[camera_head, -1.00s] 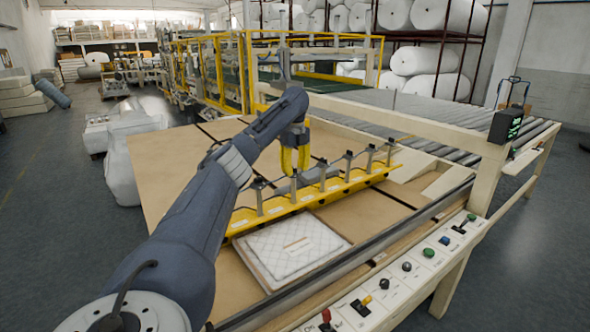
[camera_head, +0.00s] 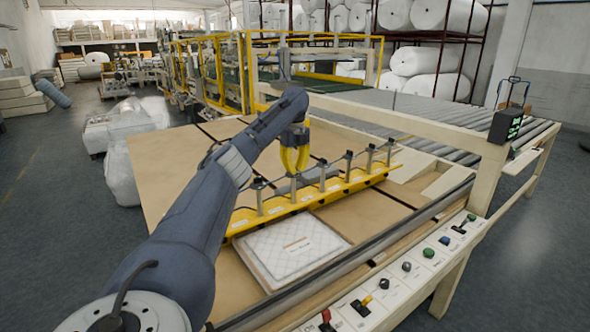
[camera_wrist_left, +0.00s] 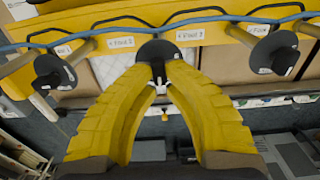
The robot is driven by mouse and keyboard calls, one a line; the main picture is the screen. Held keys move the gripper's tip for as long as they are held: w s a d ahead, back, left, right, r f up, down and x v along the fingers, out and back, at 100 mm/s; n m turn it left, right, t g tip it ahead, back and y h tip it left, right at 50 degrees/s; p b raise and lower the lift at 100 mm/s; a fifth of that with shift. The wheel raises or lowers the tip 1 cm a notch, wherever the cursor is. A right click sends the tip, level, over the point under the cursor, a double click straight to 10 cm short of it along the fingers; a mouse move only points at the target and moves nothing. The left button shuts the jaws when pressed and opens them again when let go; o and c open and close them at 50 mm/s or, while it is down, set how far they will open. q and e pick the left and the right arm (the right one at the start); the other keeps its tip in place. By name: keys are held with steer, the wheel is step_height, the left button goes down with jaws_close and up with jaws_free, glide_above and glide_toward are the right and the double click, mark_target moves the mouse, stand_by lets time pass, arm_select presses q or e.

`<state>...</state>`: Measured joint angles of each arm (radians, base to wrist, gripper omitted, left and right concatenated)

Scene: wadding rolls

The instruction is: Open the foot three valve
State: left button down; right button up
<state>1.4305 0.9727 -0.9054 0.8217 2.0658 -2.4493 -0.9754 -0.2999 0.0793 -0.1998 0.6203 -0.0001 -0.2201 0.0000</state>
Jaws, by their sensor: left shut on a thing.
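A yellow valve rail (camera_head: 330,195) with several upright grey posts runs across the tan table. My left gripper (camera_head: 294,170) has yellow fingers and points down over the second post from the left (camera_head: 293,189). In the left wrist view, my gripper's fingertips (camera_wrist_left: 160,72) are shut on a black round-topped valve (camera_wrist_left: 156,47) in the middle. Small white labels (camera_wrist_left: 190,35) sit beside the valves; their numbers are too small to read surely. Other black-topped valves stand to its left (camera_wrist_left: 52,71) and right (camera_wrist_left: 273,53). My right gripper is not seen.
A white quilted pad (camera_head: 290,247) lies in front of the rail. A control panel (camera_head: 400,275) with coloured knobs runs along the front edge. A blue hose (camera_wrist_left: 225,18) passes behind the valves in the wrist view.

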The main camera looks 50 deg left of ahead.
arm_select(q)
steer(key=n, duration=0.4)
steer(key=shift+w, duration=0.2)
steer(key=n, duration=0.4)
steer(key=shift+w+a+n, duration=0.1)
steer(key=shift+w+n, duration=0.05)
steer(key=shift+n, duration=0.25)
steer(key=n, duration=0.4)
steer(key=shift+w+a, duration=0.15)
steer(key=shift+a+n, duration=0.2)
steer(key=shift+n, duration=2.2)
steer(key=c, duration=1.4)
jaws_free()
steer(key=shift+c, duration=0.2)
